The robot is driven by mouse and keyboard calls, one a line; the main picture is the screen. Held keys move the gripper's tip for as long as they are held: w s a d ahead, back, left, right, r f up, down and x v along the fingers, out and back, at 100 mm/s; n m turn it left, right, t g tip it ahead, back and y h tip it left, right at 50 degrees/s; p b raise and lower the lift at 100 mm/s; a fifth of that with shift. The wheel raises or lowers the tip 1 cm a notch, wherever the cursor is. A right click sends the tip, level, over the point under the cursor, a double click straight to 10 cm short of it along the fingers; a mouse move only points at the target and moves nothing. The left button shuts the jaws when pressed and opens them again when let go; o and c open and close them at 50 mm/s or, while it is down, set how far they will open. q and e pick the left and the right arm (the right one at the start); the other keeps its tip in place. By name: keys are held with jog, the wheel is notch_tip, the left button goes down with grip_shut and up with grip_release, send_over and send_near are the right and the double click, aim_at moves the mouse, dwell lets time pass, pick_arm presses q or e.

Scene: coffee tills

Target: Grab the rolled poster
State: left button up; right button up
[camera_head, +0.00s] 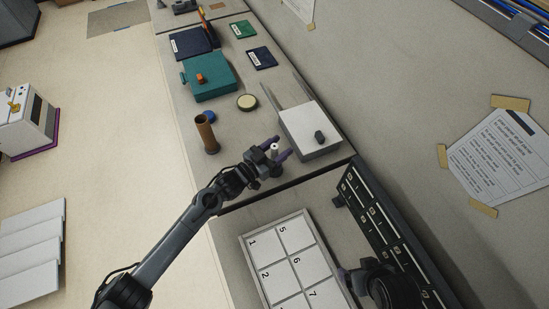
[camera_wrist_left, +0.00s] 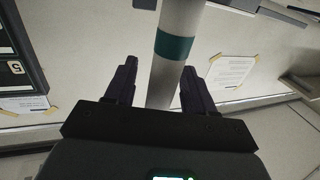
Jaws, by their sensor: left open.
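The rolled poster (camera_wrist_left: 174,50) is a pale grey-white tube with a teal band. In the left wrist view it runs from the top edge down between my two dark fingers, its lower part hidden behind the gripper body. My left gripper (camera_wrist_left: 156,90) is open, with one finger on each side of the tube and a gap showing near the right finger. In the head view my left gripper (camera_head: 274,152) is at the near end of the counter, with a small whitish piece between its fingers. A dark shape at the lower right appears to be part of my right arm; its fingers are unclear.
A brown cylinder (camera_head: 206,134) stands on the counter left of the gripper. A numbered tray (camera_head: 247,276) lies in front, beside a dark rack (camera_head: 382,228). Free floor lies left of the counter.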

pick_arm(q)
grip_shut()
pick_arm(e)
jog(key=shift+a, duration=0.1)
